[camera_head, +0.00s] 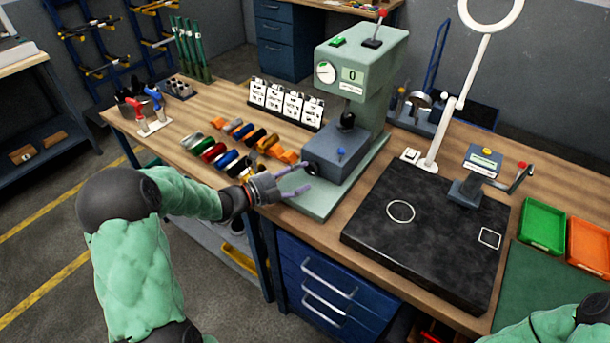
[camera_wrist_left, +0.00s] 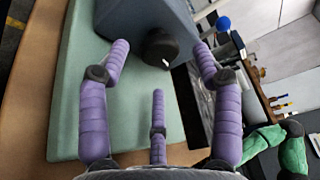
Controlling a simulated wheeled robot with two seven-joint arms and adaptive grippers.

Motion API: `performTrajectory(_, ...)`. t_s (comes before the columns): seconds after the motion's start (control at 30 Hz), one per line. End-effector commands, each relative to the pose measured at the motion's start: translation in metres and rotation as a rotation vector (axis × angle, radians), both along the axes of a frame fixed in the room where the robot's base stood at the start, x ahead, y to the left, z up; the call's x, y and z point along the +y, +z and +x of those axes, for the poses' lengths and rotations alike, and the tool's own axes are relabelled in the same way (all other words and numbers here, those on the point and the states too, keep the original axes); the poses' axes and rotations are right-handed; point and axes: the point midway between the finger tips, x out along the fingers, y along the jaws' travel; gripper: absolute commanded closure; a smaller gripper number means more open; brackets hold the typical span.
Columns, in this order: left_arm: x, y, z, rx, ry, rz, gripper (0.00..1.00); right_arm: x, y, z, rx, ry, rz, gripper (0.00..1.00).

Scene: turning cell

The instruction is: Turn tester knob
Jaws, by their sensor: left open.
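The tester (camera_head: 385,70) is a pale green machine with a dial and a display reading 0, standing on the bench. A round black knob (camera_wrist_left: 158,50) with a white mark is on the side of its grey-blue lower block (camera_head: 340,160). The knob also shows in the head view (camera_head: 310,168), small and close to my fingers. My left gripper (camera_head: 298,181) is open, its purple fingers reaching toward the knob. In the left wrist view the knob lies between the two outer fingertips, ahead of the third finger, with no visible grip on it. My right gripper is out of view.
A row of coloured handles (camera_head: 213,152) lies left of the tester, with white cards (camera_head: 285,100) behind. A black plate (camera_head: 410,250) with a lamp stand (camera_head: 440,145) is to the right. Green (camera_head: 543,225) and orange (camera_head: 590,245) bins stand at far right.

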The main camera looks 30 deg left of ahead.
Motion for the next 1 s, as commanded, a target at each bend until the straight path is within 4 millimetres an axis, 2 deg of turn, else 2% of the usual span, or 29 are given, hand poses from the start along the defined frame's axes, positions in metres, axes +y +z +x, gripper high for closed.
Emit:
performTrajectory(0.2,-0.010,-0.002,0.019,-0.001,-0.001,0.000,0.35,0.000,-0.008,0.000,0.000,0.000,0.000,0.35)
performTrajectory(0.57,-0.011,-0.001,0.023,0.000,0.001,0.000,0.35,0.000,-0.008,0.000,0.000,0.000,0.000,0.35)
performTrajectory(0.7,-0.011,-0.002,0.023,0.000,0.001,0.000,0.74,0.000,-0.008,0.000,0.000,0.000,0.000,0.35)
performTrajectory(0.77,-0.011,-0.002,0.023,0.000,0.001,0.000,0.91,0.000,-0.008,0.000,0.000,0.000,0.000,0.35)
performTrajectory(1.0,-0.011,0.000,0.022,0.000,0.001,0.017,0.91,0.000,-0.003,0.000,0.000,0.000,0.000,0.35)
